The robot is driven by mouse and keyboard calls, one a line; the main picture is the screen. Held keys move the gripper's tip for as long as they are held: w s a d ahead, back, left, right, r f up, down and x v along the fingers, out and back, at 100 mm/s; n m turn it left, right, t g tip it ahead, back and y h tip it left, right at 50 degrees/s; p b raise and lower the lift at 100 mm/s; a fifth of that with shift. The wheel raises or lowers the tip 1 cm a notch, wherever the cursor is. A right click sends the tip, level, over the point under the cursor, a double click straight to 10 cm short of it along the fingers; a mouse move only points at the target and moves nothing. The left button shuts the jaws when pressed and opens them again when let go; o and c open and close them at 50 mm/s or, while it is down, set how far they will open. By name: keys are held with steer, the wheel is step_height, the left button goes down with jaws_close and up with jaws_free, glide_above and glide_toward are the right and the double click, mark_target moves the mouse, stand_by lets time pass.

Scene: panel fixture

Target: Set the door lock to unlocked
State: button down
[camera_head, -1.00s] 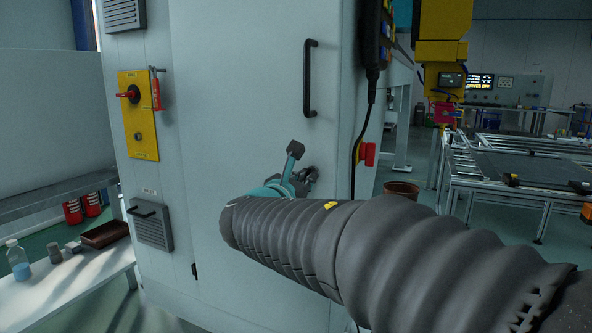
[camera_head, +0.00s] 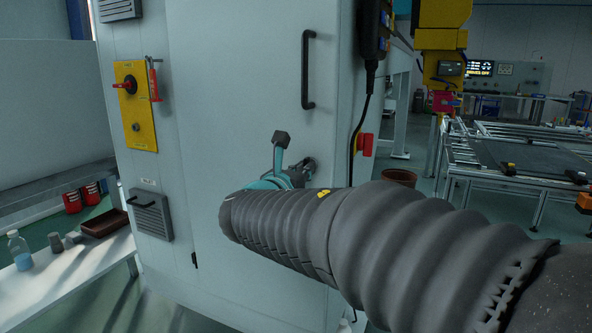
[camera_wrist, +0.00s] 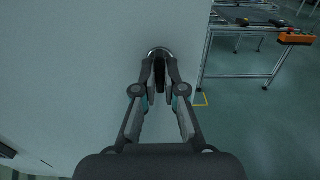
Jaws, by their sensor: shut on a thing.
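The door lock (camera_wrist: 159,52) shows in the wrist view as a round metal ring on the pale cabinet door with a dark turn piece (camera_wrist: 159,72) standing out of it. My gripper (camera_wrist: 160,80) has its two fingers on either side of the turn piece and is shut on it. In the head view my gripper (camera_head: 282,165) is at the door (camera_head: 235,110), below the black handle, and my arm and gripper largely hide the lock. Any lock markings cannot be read.
A black vertical door handle (camera_head: 307,70) is above my gripper. A yellow panel with a red switch (camera_head: 136,105) is at left. A black pendant with a cable (camera_head: 371,45) hangs on the cabinet's right side. A bench (camera_head: 75,265) with a bottle stands at lower left.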

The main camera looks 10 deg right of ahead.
steer(key=c, duration=1.3)
jaws_free()
steer(key=shift+w+r, duration=0.15)
steer(key=shift+r, duration=0.15)
steer(key=shift+o, duration=0.2)
steer(key=shift+d+f, duration=0.1)
steer(key=v, duration=1.2)
